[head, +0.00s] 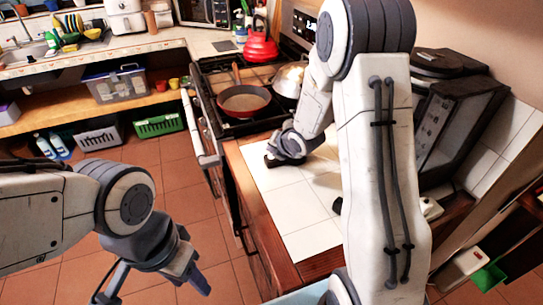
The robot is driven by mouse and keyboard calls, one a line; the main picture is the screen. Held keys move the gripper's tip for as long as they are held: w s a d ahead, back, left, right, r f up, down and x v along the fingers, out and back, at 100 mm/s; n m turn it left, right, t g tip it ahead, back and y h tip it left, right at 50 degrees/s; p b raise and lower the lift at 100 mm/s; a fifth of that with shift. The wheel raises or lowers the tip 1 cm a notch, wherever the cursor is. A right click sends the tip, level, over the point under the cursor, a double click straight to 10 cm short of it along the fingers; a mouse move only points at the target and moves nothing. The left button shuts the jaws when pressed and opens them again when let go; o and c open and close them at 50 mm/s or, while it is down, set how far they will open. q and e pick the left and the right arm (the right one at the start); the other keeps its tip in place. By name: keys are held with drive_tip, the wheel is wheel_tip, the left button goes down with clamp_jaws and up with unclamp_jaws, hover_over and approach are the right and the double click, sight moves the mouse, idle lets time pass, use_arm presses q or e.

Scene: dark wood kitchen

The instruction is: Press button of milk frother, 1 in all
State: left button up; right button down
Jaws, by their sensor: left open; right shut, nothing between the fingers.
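I cannot make out the milk frother or its button; my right arm hides much of the counter. A small dark object (337,205) shows at the left edge of that arm, on the white tiled counter (285,185), too covered to name. My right gripper (271,160) is at the counter's left part, low over the white tiles near the stove, shut with nothing seen in it. Whether it touches the tiles is unclear. My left gripper (152,291) is open and empty over the floor at lower left, well away from the counter.
A pan (244,100) and a red kettle (260,46) stand on the stove (215,78). A dark boxy appliance (462,125) stands right of my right arm. A small white object (430,208) is partly hidden there. The tiled floor (190,200) is open.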

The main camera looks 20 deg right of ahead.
sight(272, 160)
idle(0.8)
drive_tip(key=shift+f+b, duration=0.4)
drive_tip(key=shift+b, duration=0.3)
drive_tip(key=shift+f+b, duration=0.4)
drive_tip(key=shift+b, duration=0.1)
idle(0.3)
idle(0.4)
drive_tip(key=shift+r+p, duration=0.45)
drive_tip(key=shift+r, duration=0.35)
drive_tip(key=shift+r+p, duration=1.9)
drive_tip(key=shift+r, duration=0.7)
drive_tip(key=shift+f, duration=0.1)
